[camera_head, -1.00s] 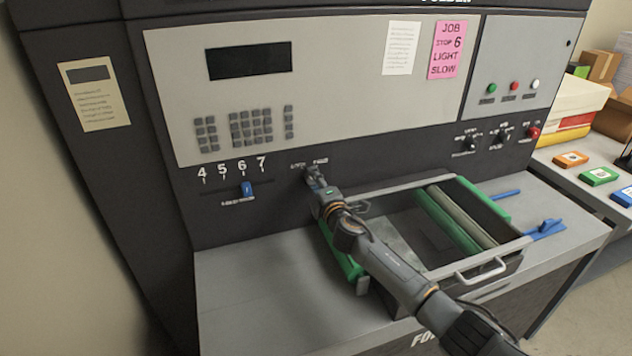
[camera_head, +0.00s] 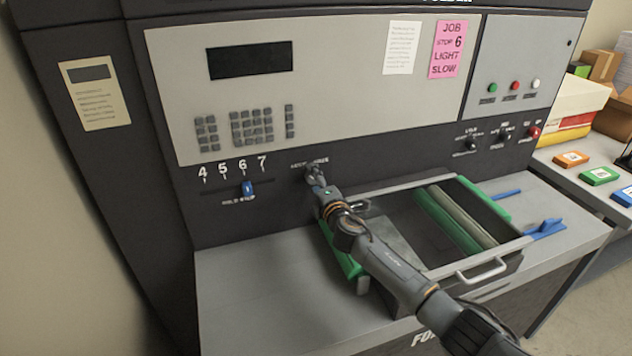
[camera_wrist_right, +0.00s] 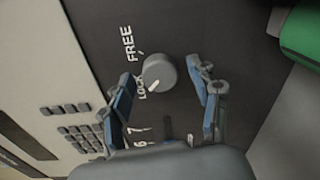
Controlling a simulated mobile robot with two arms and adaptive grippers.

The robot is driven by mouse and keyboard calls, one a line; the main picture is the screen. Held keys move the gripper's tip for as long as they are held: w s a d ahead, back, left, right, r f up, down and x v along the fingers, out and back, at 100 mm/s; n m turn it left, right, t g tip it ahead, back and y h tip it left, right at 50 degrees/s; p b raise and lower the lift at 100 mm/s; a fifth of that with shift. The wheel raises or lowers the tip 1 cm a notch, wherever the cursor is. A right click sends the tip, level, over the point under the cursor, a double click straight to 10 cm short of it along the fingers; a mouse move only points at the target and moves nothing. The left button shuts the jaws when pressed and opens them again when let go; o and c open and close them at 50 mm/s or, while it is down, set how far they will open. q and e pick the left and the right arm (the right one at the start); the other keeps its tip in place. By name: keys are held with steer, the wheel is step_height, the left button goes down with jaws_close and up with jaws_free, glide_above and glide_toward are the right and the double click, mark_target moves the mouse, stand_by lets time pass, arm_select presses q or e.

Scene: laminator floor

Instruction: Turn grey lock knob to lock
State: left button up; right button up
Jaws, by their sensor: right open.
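The grey lock knob (camera_wrist_right: 160,72) is round and sits on the dark panel between the white words FREE and LOCK in the right wrist view. A small pale mark on its face lies on the side toward LOCK. My right gripper (camera_wrist_right: 164,78) is open, one blue-padded finger on each side of the knob, with gaps visible on both sides. In the head view my right gripper (camera_head: 315,177) is at the panel under the small lock label and mostly hides the knob. My left gripper is not in view.
A blue slider (camera_head: 248,188) is left of my gripper under the numbers. An open tray (camera_head: 482,272) with green rollers and a handle lies below my arm. Small black knobs (camera_head: 471,145) sit farther right. The left part of the grey shelf (camera_head: 260,290) is clear.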

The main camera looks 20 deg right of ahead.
steer(key=shift+s, duration=0.1)
steer(key=s, duration=1.1)
steer(key=shift+s+d+r, duration=0.2)
steer(key=shift+s, duration=0.2)
